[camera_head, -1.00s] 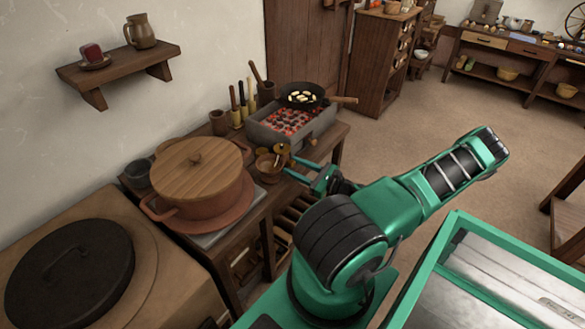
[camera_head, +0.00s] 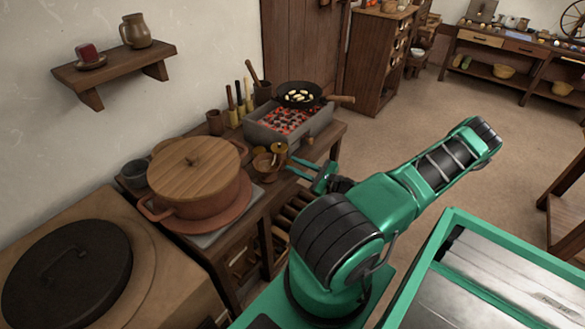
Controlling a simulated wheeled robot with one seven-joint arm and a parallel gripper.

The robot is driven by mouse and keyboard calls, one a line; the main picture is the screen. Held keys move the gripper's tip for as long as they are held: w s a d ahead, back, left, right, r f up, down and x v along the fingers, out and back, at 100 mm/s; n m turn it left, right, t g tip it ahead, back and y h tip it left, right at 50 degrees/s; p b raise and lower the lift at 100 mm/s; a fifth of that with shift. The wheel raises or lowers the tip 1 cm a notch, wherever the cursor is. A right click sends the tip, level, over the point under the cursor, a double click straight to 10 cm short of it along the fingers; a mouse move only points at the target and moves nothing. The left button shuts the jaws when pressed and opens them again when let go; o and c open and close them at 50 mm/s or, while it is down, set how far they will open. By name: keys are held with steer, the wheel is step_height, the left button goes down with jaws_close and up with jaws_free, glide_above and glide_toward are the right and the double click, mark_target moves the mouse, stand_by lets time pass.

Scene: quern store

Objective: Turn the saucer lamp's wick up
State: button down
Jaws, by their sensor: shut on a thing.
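My gripper (camera_head: 292,167) is over the right edge of the dark wooden bench, its teal fingers pointing left. It is shut on a small brass-brown piece (camera_head: 279,150) that stands up by its fingertips. Just left of this is a small brown bowl-like vessel (camera_head: 264,167) with a brassy round part behind it. This cluster looks like the saucer lamp, but it is too small to be sure. I cannot make out the wick or any flame, and the fingers hide part of the contact.
A large lidded pot (camera_head: 196,170) stands close on the left. Behind is a brazier (camera_head: 290,122) of glowing coals with a frying pan (camera_head: 298,95) on it. Upright handled tools stand near the wall. The floor (camera_head: 390,150) to the right is open.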

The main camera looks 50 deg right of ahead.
steer(key=n, duration=0.5)
steer(key=shift+a+f+n, duration=0.1)
steer(key=shift+n, duration=0.2)
steer(key=n, duration=1)
steer(key=shift+h, duration=0.3)
steer(key=shift+a+f+n, duration=0.1)
steer(key=shift+n, duration=2.3)
steer(key=c, duration=1.5)
jaws_free()
steer(key=shift+c, duration=0.2)
